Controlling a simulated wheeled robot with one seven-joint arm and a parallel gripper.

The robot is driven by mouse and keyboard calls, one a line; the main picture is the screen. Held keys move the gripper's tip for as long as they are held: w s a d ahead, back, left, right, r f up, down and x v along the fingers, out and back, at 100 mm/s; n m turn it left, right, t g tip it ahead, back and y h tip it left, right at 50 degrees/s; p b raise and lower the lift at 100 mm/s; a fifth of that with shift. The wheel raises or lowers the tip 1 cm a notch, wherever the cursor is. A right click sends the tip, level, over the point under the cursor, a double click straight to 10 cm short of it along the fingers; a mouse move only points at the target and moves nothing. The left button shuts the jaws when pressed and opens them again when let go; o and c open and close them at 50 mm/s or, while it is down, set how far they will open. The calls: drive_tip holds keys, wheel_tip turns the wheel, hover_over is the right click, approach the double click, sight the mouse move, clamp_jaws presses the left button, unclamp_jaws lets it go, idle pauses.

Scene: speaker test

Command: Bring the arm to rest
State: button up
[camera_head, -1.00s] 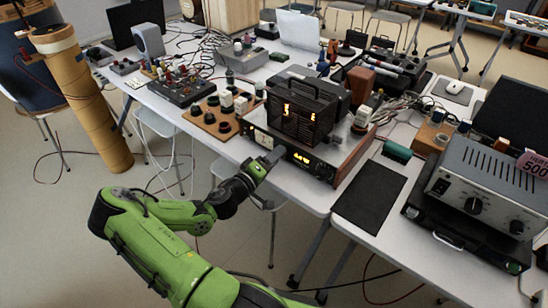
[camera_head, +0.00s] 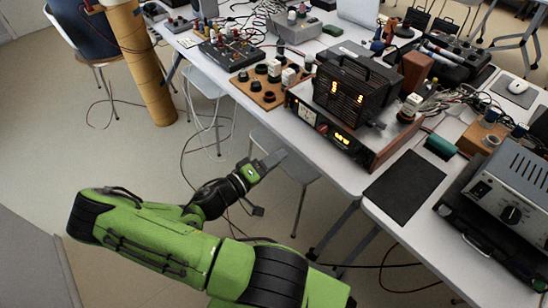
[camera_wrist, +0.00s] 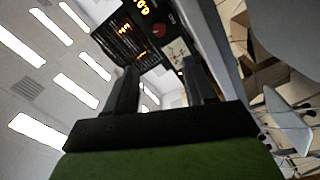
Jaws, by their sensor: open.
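My gripper (camera_head: 272,162) is at the end of my green arm in the head view, in the air in front of the long white table. It is over the floor and a stool, apart from the table edge. In the wrist view my gripper (camera_wrist: 160,82) shows two dark fingers spread apart with nothing held between them. Beyond the fingers is the black box with glowing orange digits (camera_wrist: 128,42), which also shows on the table in the head view (camera_head: 352,88).
A wide amplifier-like unit (camera_head: 345,138) stands under the black box near the table's front edge. A grey device (camera_head: 513,185) and a dark mat (camera_head: 404,187) are at right. A tall brown tube (camera_head: 140,62) stands at left. Open floor lies left of my arm.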

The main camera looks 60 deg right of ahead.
drive_tip(key=shift+a, duration=0.15)
idle(0.5)
drive_tip(key=w+a+f+m+t+y, duration=0.2)
drive_tip(key=w+a+y, duration=0.1)
drive_tip(key=a+y, duration=0.55)
drive_tip(key=w+a+r+n+t+y, duration=0.4)
drive_tip(key=a+r+t+y, duration=0.15)
drive_tip(key=a+r, duration=0.5)
drive_tip(key=s+a+r+n+t+y, duration=0.3)
drive_tip(key=s+a+r+n+t, duration=0.3)
drive_tip(key=a+r, duration=0.4)
wheel_tip(320, 180, up, 14)
drive_tip(key=n+p, duration=0.1)
drive_tip(key=p, duration=1.4)
drive_tip(key=shift+w+a+r+g, duration=0.15)
drive_tip(key=shift+a+r+g, duration=0.05)
drive_tip(key=shift+a+g, duration=0.25)
